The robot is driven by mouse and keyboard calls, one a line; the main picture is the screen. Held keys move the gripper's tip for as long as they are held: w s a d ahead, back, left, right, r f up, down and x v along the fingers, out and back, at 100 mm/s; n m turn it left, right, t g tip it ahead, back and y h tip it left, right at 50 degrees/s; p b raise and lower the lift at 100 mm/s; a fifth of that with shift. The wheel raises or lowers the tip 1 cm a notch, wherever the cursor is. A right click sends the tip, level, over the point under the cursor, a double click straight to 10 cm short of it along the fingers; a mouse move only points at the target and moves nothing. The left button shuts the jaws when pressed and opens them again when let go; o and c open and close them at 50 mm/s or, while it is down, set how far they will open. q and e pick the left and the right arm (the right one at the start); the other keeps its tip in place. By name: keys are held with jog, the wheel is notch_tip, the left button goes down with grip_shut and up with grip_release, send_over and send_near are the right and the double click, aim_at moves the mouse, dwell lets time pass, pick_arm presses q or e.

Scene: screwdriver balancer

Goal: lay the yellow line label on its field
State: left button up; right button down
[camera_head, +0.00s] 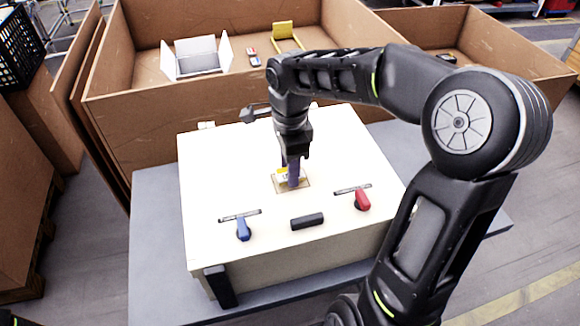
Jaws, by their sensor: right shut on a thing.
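The yellow line label (281,173) is a small yellow and white piece at the fingertips of my right gripper (292,181). The gripper points down and is shut on the label. It is right over a small tan rectangular field (304,184) on the white panel top (230,165). The fingers hide part of the label and of the field. I cannot tell whether the label touches the field. My left gripper is not in view.
A blue handle (243,229), a red handle (362,200) and a black bar (307,221) sit on the panel's front part. The panel rests on a grey table (155,260). Behind, a large brown box (130,105) holds a white open carton (197,58) and a yellow piece (286,38).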

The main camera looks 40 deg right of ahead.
jog(key=shift+f+b, duration=0.35)
jog(key=shift+b, duration=0.05)
dwell(0.4)
jog(key=c, duration=0.8)
grip_release()
jog(key=shift+c, duration=0.2)
notch_tip(320, 180, up, 8)
jog(key=shift+f, duration=0.1)
